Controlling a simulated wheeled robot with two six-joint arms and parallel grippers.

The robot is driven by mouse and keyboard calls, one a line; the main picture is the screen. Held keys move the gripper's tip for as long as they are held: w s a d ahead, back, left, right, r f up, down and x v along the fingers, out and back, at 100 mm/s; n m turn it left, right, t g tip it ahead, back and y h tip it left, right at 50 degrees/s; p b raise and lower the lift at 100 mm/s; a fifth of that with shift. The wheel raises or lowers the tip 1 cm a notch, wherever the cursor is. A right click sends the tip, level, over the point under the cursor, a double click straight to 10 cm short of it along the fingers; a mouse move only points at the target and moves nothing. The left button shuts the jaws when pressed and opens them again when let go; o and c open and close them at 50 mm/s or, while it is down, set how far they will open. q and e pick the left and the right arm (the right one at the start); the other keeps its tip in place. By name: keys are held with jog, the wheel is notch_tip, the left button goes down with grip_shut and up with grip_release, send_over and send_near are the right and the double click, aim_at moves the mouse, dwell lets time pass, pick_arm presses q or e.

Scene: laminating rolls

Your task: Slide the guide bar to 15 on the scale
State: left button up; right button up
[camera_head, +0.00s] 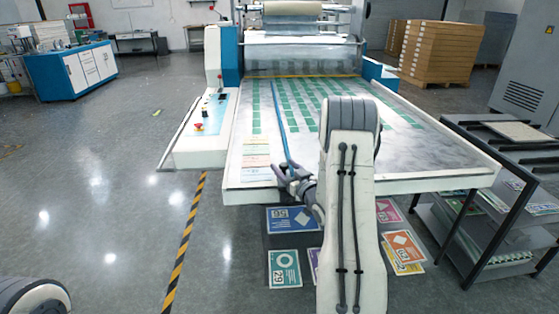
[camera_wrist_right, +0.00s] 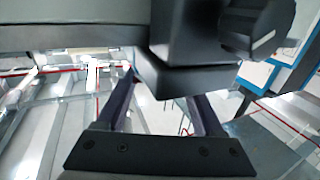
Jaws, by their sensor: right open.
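The guide bar (camera_head: 280,120) is a long thin blue bar lying lengthwise on the machine's feed table (camera_head: 235,150), left of its middle. Its near end is by my right gripper (camera_head: 292,178), at the table's front edge. In the right wrist view, my right gripper's fingers (camera_wrist_right: 165,103) are apart, with a dark block (camera_wrist_right: 185,78) just beyond and partly between them. I cannot tell whether they touch it. Pale coloured strips (camera_head: 256,162) lie left of the bar's near end; no scale numbers are readable. My left gripper is out of view.
Rows of green labels (camera_head: 300,105) cover the table's far part. A control panel with a red button (camera_head: 199,127) stands at left. A dark rack (camera_head: 480,215) stands close at right. Printed cards (camera_head: 285,268) lie below the front edge. The left floor is clear.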

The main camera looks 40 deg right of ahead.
jog(key=shift+w+d, duration=0.15)
jog(key=shift+w, duration=0.85)
jog(key=shift+w+d, duration=0.15)
jog(key=shift+w, duration=0.85)
grip_shut()
